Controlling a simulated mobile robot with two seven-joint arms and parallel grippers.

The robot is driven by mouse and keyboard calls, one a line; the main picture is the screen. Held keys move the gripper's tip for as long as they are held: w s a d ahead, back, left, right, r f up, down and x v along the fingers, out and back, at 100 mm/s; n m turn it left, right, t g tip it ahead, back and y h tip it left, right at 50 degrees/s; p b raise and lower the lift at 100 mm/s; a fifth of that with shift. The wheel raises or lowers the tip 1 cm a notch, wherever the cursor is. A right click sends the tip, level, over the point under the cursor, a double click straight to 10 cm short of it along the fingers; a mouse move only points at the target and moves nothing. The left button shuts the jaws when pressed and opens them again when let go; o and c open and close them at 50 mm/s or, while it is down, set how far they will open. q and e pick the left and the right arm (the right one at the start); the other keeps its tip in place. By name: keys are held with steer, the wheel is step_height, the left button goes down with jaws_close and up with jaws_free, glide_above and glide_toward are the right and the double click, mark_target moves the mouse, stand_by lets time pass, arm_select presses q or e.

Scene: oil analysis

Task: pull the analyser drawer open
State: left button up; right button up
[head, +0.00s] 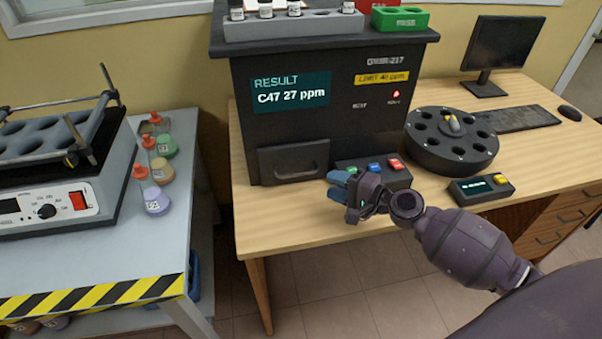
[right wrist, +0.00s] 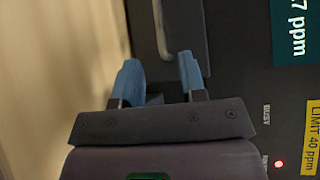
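The dark analyser (head: 350,130) stands on the wooden desk, its screen (head: 290,92) reading "RESULT C47 27 ppm". Its drawer (head: 293,162) is at the lower left of the front and looks closed, with a grip along its face. In the right wrist view part of the drawer (right wrist: 185,35) shows at the top, beyond the fingers. My right gripper (head: 340,186) is just right of and below the drawer in the head view. Its two blue fingers are apart with nothing between them (right wrist: 160,78). Contact with the drawer is not visible. My left gripper is out of view.
A button box (head: 374,172) with blue, green and red buttons sits close behind my right gripper. A round black carousel (head: 451,140) and a small display box (head: 482,189) stand to the right. Bottles (head: 156,200) line the left bench. The desk front below the drawer is clear.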

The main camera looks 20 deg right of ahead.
mark_target(301, 172)
steer(key=x, duration=1)
jaws_close()
